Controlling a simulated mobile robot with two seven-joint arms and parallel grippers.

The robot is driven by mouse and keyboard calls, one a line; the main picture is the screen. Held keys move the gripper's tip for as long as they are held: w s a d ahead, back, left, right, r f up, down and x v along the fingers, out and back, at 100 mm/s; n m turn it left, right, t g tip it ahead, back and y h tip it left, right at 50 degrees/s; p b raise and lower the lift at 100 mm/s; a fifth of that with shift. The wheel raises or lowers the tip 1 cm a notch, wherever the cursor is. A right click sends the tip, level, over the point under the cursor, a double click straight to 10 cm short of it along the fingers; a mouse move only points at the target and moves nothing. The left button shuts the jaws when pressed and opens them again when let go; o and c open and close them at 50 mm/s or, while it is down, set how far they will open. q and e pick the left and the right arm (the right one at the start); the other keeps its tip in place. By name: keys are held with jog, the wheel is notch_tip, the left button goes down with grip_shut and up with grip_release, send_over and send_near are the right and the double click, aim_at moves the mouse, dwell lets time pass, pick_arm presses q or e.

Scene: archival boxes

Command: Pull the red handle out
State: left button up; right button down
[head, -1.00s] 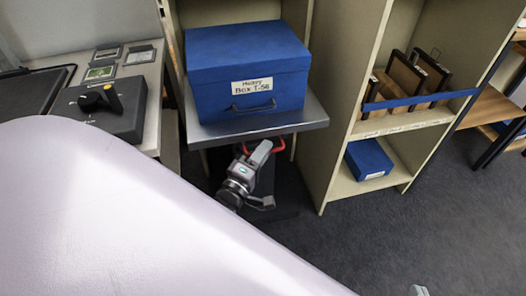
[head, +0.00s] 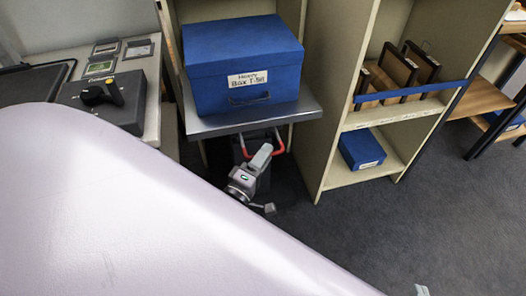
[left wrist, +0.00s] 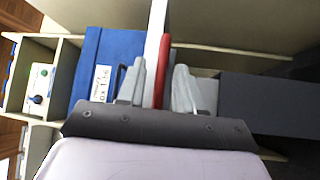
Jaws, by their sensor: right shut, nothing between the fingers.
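The red handle (head: 279,143) is a U-shaped bar under the front edge of a grey metal shelf (head: 225,125). A blue box (head: 240,65) with a white label stands on that shelf. My left gripper (head: 262,158) is just below the handle, and part of the bar is hidden behind it. In the left wrist view, the handle (left wrist: 162,70) shows as a red bar between the two spread fingers of my left gripper (left wrist: 157,88). My right gripper (head: 422,290) shows only as a small tip at the bottom edge.
A tan rack (head: 330,90) beside the shelf holds brown folders (head: 390,75) and a small blue box (head: 362,150). A console (head: 105,100) with a black knob is at the left. The dark floor (head: 430,220) at the right is clear. My pale body covers the lower left.

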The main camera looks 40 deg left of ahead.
pick_arm(q)
jog(key=shift+a, duration=0.1)
jog(key=s+f+p, duration=0.1)
jog(key=s, duration=0.6)
jog(key=shift+d, duration=0.3)
pick_arm(e)
jog(key=shift+s+d+f, duration=0.25)
jog(key=shift+d+f, duration=0.1)
jog(key=shift+d, duration=0.15)
jog(key=shift+a+r, duration=0.1)
jog(key=shift+a, duration=0.05)
